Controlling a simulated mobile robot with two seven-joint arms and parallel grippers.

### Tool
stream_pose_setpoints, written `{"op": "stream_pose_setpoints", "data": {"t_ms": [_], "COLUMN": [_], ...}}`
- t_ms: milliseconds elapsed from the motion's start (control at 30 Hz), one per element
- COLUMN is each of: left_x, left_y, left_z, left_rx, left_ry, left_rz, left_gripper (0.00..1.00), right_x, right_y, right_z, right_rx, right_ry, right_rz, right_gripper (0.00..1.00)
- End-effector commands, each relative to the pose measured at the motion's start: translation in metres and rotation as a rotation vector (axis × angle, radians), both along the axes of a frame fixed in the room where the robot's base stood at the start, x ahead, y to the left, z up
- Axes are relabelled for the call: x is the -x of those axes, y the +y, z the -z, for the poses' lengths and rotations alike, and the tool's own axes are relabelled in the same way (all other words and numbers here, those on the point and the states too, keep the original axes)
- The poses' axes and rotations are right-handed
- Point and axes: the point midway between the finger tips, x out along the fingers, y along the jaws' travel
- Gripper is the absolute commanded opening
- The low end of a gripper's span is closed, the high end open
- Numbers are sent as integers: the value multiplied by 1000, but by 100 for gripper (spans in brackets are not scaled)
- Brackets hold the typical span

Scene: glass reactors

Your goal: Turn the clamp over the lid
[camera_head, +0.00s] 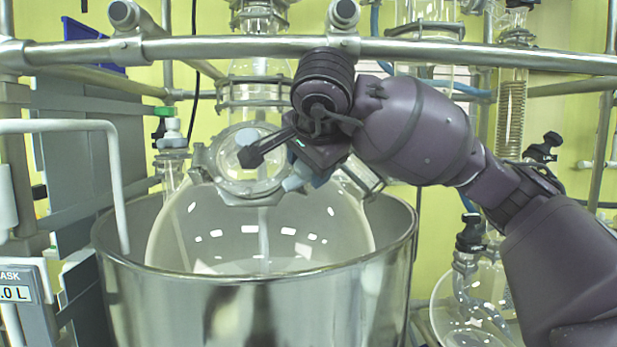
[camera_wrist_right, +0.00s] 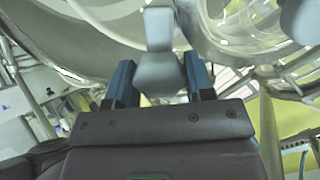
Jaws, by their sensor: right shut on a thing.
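The lid (camera_head: 240,160) is a round glass port with a pale rim on the shoulder of the big glass vessel (camera_head: 200,225). My right gripper (camera_head: 303,176) reaches in from the right and is at the lid's right side. In the right wrist view, its two blue fingers (camera_wrist_right: 158,82) are on either side of a light grey clamp (camera_wrist_right: 158,62), shut on it. The glass rim shows just behind the clamp in that view. My gripper and wrist hide part of the clamp in the head view. My left gripper is not in view.
The vessel sits in a steel bath (camera_head: 250,310). A metal rail (camera_head: 220,47) crosses above, close to my right wrist. A bent white handle (camera_head: 105,125) and a display box (camera_head: 22,290) stand at the left. More glassware (camera_head: 470,300) stands at the lower right.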

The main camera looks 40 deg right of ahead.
Motion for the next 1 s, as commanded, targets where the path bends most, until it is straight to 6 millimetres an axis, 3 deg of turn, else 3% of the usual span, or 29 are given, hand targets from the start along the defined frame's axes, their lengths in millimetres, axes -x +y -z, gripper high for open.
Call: {"op": "stream_pose_setpoints", "data": {"t_ms": [600, 1000], "left_x": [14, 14], "left_y": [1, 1], "left_z": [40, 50], "left_rx": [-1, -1], "left_ry": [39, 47], "left_rz": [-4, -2], "left_gripper": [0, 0], "right_x": [0, 1], "right_y": [0, 0], "right_z": [3, 2], "right_rx": [-380, -571], "right_ry": [-232, -349], "right_rz": [376, 562], "right_gripper": [25, 25]}}
